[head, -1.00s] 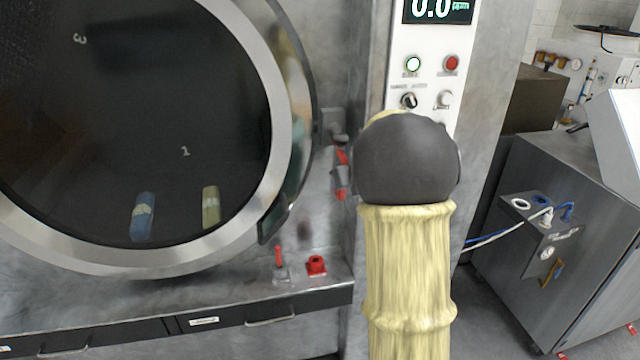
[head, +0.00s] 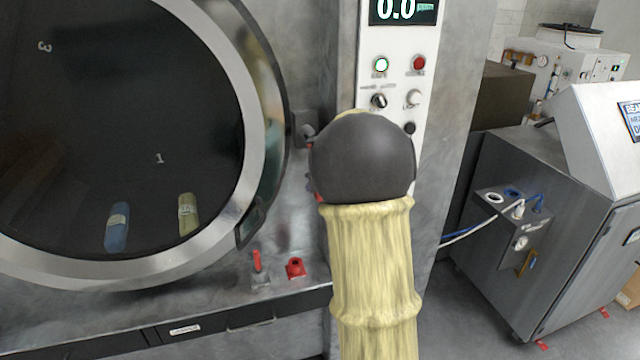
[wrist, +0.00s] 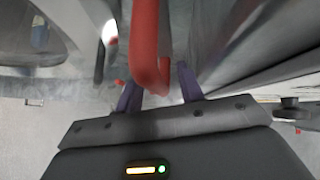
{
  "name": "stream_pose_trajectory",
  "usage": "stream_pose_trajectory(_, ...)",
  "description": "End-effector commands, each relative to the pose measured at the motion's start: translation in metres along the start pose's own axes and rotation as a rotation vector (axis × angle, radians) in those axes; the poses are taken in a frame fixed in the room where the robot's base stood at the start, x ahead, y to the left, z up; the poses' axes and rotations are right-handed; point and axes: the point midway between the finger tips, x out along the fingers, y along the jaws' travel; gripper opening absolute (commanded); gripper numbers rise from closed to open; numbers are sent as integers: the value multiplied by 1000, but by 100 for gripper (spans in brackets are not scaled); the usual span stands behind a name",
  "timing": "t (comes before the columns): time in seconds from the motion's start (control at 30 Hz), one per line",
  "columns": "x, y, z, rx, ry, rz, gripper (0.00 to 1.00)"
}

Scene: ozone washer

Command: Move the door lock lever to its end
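The red door lock lever (wrist: 146,45) fills the upper middle of the wrist view as a thick red bar with a bent lower end. My gripper (wrist: 160,88) has its two purple fingers spread on either side of that bent end. A gap shows at the right finger; I cannot tell whether the left finger touches. In the head view my dark wrist and yellow sleeve hide my gripper and nearly all of the lever; only a bit of red (head: 318,197) shows at their left edge. The round chamber door (head: 245,160), with a metal rim and dark window, is at left.
A small upright red handle (head: 257,262) and a red block (head: 296,268) stand on the ledge below the door. A control panel (head: 398,70) with buttons is behind my wrist. A grey cabinet (head: 560,220) stands at right, with floor between.

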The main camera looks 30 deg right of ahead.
Motion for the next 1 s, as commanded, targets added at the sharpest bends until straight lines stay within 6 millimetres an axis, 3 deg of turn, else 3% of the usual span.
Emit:
stream_pose_trajectory(0.23,-3,1,0,1,-1,1,38)
stream_pose_trajectory(0.37,-14,0,1,1,-3,0,38)
stream_pose_trajectory(1.0,-138,1,2,0,-4,0,38)
